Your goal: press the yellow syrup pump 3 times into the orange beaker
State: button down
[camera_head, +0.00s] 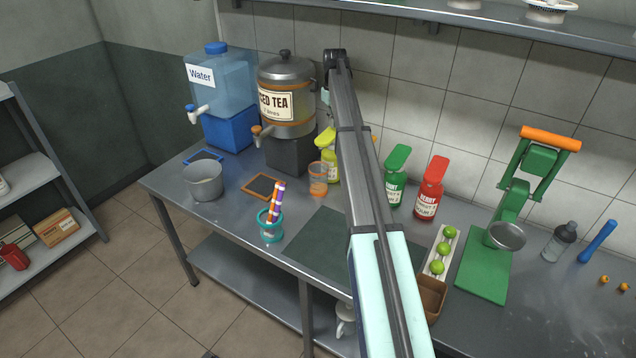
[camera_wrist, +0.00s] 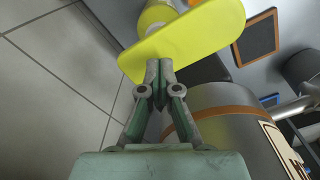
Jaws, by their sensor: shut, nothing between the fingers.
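The yellow syrup pump (camera_head: 328,145) stands near the wall at the back of the counter, partly hidden behind my arm in the head view. The orange beaker (camera_head: 318,181) stands just in front of it and holds some orange content. In the wrist view, the pump's flat yellow top (camera_wrist: 190,38) fills the upper middle. My gripper (camera_wrist: 158,68) is shut and empty, its fingertips at the near edge of that top. I cannot tell whether they touch it. In the head view my gripper (camera_head: 327,97) is small and is above the pump.
The iced tea dispenser (camera_head: 287,100) stands close to the left of my gripper, its metal body (camera_wrist: 225,120) also in the wrist view. Green (camera_head: 396,175) and red (camera_head: 430,188) pump bottles stand to the right. A teal cup with striped straws (camera_head: 270,226) is in front.

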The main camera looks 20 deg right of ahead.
aim_at(333, 131)
jog(key=shift+f, duration=0.2)
jog(key=shift+f+b, duration=0.5)
jog(key=shift+f, duration=1.75)
jog(key=shift+r, duration=0.1)
jog(key=shift+r+p, duration=1.2)
jog(key=shift+r, duration=1.25)
jog(key=shift+f, duration=0.3)
